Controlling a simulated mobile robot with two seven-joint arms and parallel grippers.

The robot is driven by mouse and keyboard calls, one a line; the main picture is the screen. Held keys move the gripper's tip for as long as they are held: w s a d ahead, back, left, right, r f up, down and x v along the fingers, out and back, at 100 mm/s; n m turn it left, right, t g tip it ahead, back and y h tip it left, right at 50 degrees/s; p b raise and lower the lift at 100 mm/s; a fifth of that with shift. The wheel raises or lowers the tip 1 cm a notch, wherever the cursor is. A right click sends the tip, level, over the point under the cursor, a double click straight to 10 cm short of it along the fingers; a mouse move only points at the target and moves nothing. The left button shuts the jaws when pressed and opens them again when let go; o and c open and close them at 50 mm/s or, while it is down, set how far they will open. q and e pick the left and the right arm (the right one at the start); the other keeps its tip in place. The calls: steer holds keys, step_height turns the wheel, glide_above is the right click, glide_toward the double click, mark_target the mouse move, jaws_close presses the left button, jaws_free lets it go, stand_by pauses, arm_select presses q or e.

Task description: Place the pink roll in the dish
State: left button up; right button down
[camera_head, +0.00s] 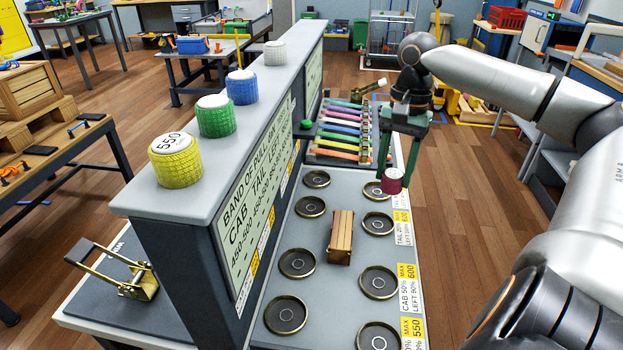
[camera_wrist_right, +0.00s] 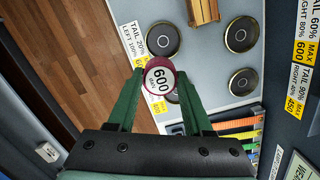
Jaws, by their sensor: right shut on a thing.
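The pink roll (camera_head: 392,181) hangs between the fingertips of my right gripper (camera_head: 400,172), which is shut on it. In the right wrist view the roll (camera_wrist_right: 158,77) shows a white face marked 600, between the green fingers. Several round dark dishes stand in two rows on the grey bench. In the wrist view that dish shows only as an edge (camera_wrist_right: 173,98) beside the roll. I cannot tell the height gap between them. My left gripper is not in view.
A wooden block (camera_head: 340,238) lies between the dish rows. Colored straps (camera_head: 345,130) lie in a rack beyond. A grey wall (camera_head: 225,150) borders the bench on the left, with yellow (camera_head: 175,165), green (camera_head: 215,120), blue (camera_head: 242,88) and white (camera_head: 275,54) rolls on top.

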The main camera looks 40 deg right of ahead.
steer(key=shift+w+a+r+p, duration=0.3)
steer(key=shift+w+a+p, duration=0.1)
steer(key=shift+p, duration=0.7)
steer(key=shift+w+a+f, duration=0.15)
steer(key=shift+w+f, duration=0.1)
steer(key=shift+f, duration=0.05)
steer(key=w+a+f, duration=0.1)
steer(key=w+a, duration=0.2)
steer(key=w+a+f+b, duration=0.1)
steer(key=w+a, duration=0.1)
steer(key=w, duration=0.2)
steer(key=w+a+b, duration=0.1)
steer(key=w+a, duration=0.2)
steer(key=shift+w+a+f, duration=0.35)
steer(key=shift+w+f, duration=0.05)
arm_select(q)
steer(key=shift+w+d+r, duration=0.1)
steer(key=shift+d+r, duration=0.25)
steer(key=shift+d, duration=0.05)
arm_select(e)
steer(key=shift+w+a+f, duration=0.1)
steer(key=shift+w+f, duration=0.05)
steer(key=shift+f, duration=2)
